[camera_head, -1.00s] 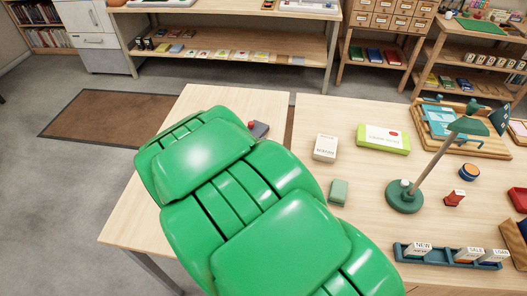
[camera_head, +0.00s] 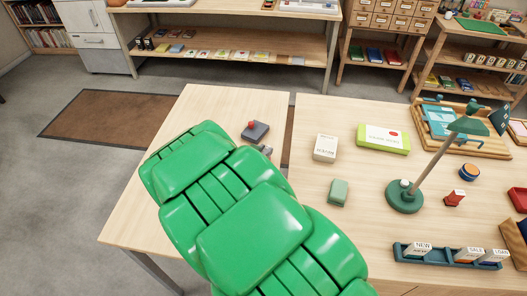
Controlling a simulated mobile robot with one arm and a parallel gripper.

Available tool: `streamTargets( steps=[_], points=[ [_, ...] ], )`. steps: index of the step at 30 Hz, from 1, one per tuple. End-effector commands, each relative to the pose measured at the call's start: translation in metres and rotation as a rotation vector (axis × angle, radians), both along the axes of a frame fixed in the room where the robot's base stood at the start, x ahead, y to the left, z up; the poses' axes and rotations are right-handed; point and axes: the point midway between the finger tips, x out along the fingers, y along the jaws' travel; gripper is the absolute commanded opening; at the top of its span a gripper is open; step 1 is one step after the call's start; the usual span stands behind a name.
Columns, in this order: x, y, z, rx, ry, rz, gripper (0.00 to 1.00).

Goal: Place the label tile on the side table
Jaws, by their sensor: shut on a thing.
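The side table (camera_head: 225,100) is the pale wooden table at the left, next to the larger desk. My green arm covers much of its top and front. My gripper and anything in it are hidden behind the arm. A small grey piece (camera_head: 266,150) shows at the arm's edge over the side table; I cannot tell what it is. A teal rack (camera_head: 430,259) at the desk's front right holds label tiles, including a NEW tile (camera_head: 419,248), a SALE tile (camera_head: 468,255) and a LOAN tile (camera_head: 495,255). A gap lies between NEW and SALE.
A dark grey block with a red knob (camera_head: 259,133) sits near the side table's right edge. The desk holds a white box (camera_head: 326,147), a green box (camera_head: 384,138), a small green block (camera_head: 338,192) and a green lamp (camera_head: 404,197). The side table's far part is clear.

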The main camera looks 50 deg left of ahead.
Motion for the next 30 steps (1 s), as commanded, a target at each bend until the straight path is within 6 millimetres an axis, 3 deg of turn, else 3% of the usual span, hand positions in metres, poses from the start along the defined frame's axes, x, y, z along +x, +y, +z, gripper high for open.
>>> streamTargets(
  steps=[3, 4, 9, 20, 30],
  points=[
    [0.0, 0.0, -0.002, 0.0, 0.0, 0.0, 0.0],
    [0.0, 0.0, -0.003, 0.0, 0.0, 0.0, 0.22],
    [0.0, 0.0, -0.002, 0.0, 0.0, 0.0, 0.46],
    [0.0, 0.0, 0.001, 0.001, -0.001, 0.0, 0.46],
    [-0.032, -0.013, 0.016, 0.002, -0.003, 0.001, 0.46]
  ],
)
